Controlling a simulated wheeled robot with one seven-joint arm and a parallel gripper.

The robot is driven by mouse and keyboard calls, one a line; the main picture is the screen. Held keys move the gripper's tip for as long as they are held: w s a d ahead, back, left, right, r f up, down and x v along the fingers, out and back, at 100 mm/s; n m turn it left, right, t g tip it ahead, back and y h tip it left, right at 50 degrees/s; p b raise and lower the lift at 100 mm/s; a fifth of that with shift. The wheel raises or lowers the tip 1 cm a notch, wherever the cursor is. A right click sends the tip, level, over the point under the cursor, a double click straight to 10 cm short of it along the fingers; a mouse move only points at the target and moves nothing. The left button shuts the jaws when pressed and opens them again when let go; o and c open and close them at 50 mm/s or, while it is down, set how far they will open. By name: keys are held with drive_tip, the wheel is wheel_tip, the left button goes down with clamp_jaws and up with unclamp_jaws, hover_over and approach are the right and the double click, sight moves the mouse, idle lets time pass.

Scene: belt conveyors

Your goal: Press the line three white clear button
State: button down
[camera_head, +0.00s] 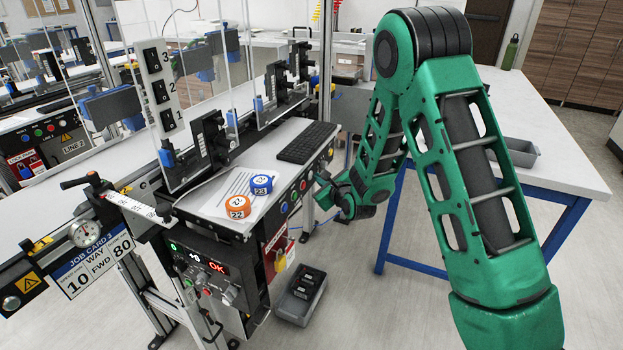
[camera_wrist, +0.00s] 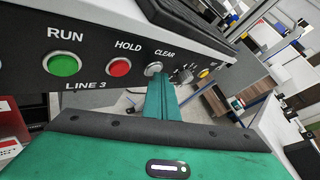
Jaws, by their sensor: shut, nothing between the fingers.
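In the wrist view the line 3 panel (camera_wrist: 100,83) carries a green RUN button (camera_wrist: 62,64), a red HOLD button (camera_wrist: 119,67) and a whitish round CLEAR button (camera_wrist: 153,69). My gripper (camera_wrist: 160,80) is shut and empty. Its closed teal fingers point at the panel, with their tips at the lower right edge of the CLEAR button. I cannot tell whether they touch it. In the head view my gripper (camera_head: 324,188) is beside the front panel of the near conveyor, and the small buttons there are hard to tell apart.
More controls, including a yellow one (camera_wrist: 204,72), sit right of CLEAR. A white table (camera_head: 540,150) is at the right.

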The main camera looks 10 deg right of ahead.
drive_tip(key=shift+s+d, duration=0.5)
drive_tip(key=shift+d, duration=0.15)
drive_tip(key=shift+d, duration=0.1)
drive_tip(key=s+d, duration=0.1)
drive_tip(key=d, duration=0.1)
drive_tip(key=s+d, duration=0.1)
drive_tip(key=s, duration=0.1)
drive_tip(key=shift+d+r, duration=0.1)
drive_tip(key=shift+d, duration=0.3)
idle(0.8)
